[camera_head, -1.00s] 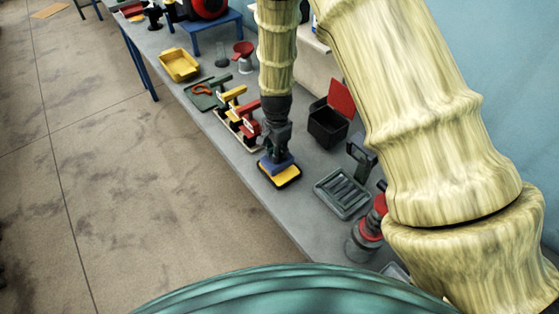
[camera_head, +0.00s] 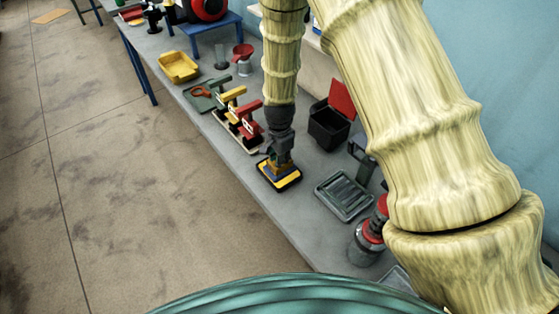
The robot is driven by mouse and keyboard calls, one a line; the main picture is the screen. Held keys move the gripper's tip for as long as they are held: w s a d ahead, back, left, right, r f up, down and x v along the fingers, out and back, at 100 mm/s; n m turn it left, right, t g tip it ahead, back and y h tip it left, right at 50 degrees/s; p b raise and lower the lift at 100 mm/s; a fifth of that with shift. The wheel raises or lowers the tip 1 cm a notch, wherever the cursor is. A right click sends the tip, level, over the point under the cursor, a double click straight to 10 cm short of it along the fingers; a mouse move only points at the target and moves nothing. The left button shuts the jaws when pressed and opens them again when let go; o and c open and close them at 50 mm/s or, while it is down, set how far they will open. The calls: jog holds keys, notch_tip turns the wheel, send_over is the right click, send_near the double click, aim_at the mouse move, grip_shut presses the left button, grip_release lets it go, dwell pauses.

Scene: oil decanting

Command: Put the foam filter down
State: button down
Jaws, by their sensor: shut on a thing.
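The fingers hide part of the block. Under it is a yellow pad or tray with a black rim (camera_head: 290,182), lying on the bench.
Left of my gripper stands a rack with yellow and red handled parts (camera_head: 238,122). A black bin with a red lid (camera_head: 328,128) is behind, right. A grey ribbed tray (camera_head: 343,197) and a red-and-grey device (camera_head: 370,238) stand to the right. The bench's front edge is close.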

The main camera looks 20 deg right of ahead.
jog(key=c, duration=1.4)
grip_release()
jog(key=shift+r+b, duration=1.9)
jog(key=shift+r, duration=4.25)
